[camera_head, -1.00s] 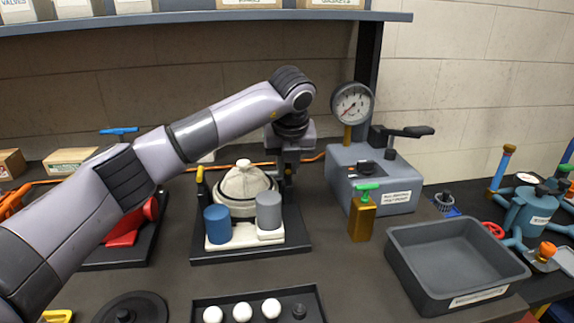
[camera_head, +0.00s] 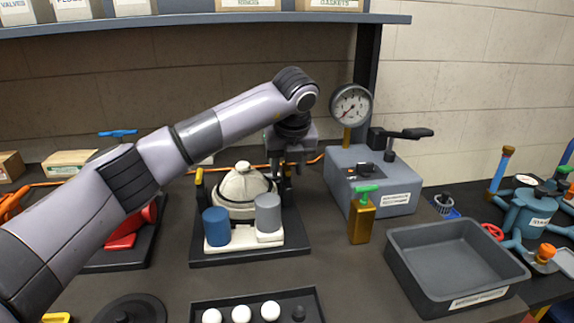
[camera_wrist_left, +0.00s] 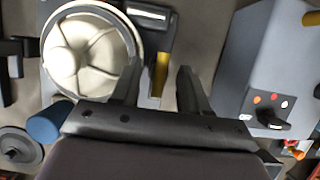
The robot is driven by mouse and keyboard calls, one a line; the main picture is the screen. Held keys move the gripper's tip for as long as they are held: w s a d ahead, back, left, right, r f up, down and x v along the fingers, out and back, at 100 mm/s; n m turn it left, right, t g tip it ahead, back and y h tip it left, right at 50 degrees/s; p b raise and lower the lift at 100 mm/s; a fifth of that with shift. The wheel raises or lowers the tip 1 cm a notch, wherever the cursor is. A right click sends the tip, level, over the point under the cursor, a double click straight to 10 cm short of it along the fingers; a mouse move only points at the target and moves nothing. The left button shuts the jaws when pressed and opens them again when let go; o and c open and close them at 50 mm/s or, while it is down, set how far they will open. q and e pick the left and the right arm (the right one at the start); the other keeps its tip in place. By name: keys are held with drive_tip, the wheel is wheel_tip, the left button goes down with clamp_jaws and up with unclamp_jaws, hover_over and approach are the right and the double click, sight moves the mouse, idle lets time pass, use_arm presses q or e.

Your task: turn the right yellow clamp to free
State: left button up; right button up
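The cream ribbed dome (camera_head: 242,183) sits on a dark base plate (camera_head: 250,256) in the middle of the bench. A yellow clamp (camera_head: 199,178) stands upright at its left side. The right yellow clamp (camera_wrist_left: 161,73) shows in the left wrist view beside the dome's rim; in the head view my gripper hides it. My left gripper (camera_head: 288,172) points down at the dome's right side. In the left wrist view its two fingers (camera_wrist_left: 160,86) are apart, with the right clamp seen between them, nearer the left finger. I cannot tell whether they touch it. My right gripper is not in view.
A blue cylinder (camera_head: 216,226) and a grey cylinder (camera_head: 268,212) stand in front of the dome. A gauge box (camera_head: 375,170), a brass block with a green handle (camera_head: 361,219) and an empty grey tray (camera_head: 452,262) are to the right. A shelf (camera_head: 200,20) runs above.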

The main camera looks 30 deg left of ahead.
sight(289, 187)
use_arm(q)
drive_tip(key=v, duration=0.7)
drive_tip(key=shift+b, duration=0.4)
drive_tip(key=shift+s, duration=0.1)
